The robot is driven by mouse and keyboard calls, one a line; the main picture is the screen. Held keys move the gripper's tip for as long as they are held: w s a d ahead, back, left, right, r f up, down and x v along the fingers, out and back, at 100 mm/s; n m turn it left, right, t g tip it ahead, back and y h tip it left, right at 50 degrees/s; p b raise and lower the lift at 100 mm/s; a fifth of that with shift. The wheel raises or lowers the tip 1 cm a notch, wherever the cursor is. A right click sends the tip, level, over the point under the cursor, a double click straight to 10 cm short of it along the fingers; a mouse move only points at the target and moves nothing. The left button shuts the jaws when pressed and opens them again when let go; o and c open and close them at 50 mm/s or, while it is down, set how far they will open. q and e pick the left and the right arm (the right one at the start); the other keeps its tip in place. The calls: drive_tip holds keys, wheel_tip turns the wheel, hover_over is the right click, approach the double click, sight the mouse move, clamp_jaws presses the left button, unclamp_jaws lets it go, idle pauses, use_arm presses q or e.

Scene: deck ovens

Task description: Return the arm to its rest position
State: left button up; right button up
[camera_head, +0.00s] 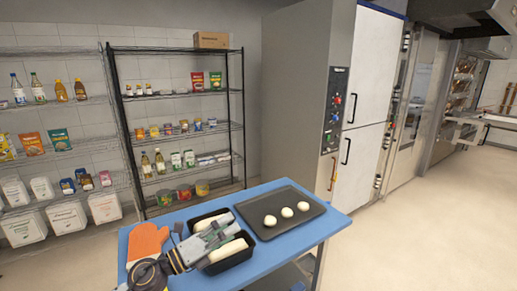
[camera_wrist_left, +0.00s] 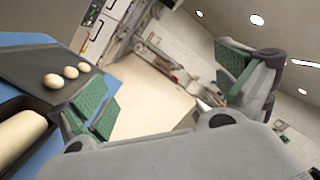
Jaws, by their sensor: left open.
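My left gripper (camera_head: 222,234) is over the blue table, in front of the loaf pans in the head view and partly hiding them. In the left wrist view its green-padded fingers (camera_wrist_left: 168,92) stand wide apart with nothing between them. My left arm comes in at the bottom left of the head view. My right gripper is in neither view.
The blue table (camera_head: 288,237) holds a dark tray (camera_head: 283,226) with three dough balls (camera_head: 287,212), black loaf pans (camera_head: 240,257) with pale dough, and an orange oven mitt (camera_head: 147,243). Wire shelves (camera_head: 180,127) stand behind; tall oven cabinets (camera_head: 365,70) stand right. Floor at right is clear.

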use_arm(q)
drive_tip(key=a+f+n+t+y, duration=0.2)
drive_tip(key=a+f+n+y, duration=0.3)
drive_tip(key=a+n+y, duration=0.6)
drive_tip(key=a+f+n+t+y, duration=0.2)
drive_tip(key=a+f+n+y, duration=0.4)
drive_tip(key=n, duration=1)
drive_tip(key=s+d+f+n+g, duration=0.1)
drive_tip(key=s+f+n+g, duration=0.3)
drive_tip(key=s+f+g, duration=0.5)
drive_tip(key=s+d+f+n+g, duration=0.25)
drive_tip(key=s+f, duration=0.55)
drive_tip(key=s, duration=0.6)
drive_tip(key=s+a+f+g, duration=0.1)
drive_tip(key=s+f+g, duration=0.15)
drive_tip(key=f, duration=3.05)
drive_tip(key=s+a+f, duration=0.2)
drive_tip(key=s+f, duration=0.7)
drive_tip(key=s, duration=0.2)
drive_tip(key=s+a+f, duration=0.2)
drive_tip(key=s+f, duration=0.8)
drive_tip(key=s, duration=0.1)
drive_tip(key=shift+s+f+g+h, duration=0.3)
drive_tip(key=shift+s+g, duration=0.05)
drive_tip(key=shift+g, duration=0.05)
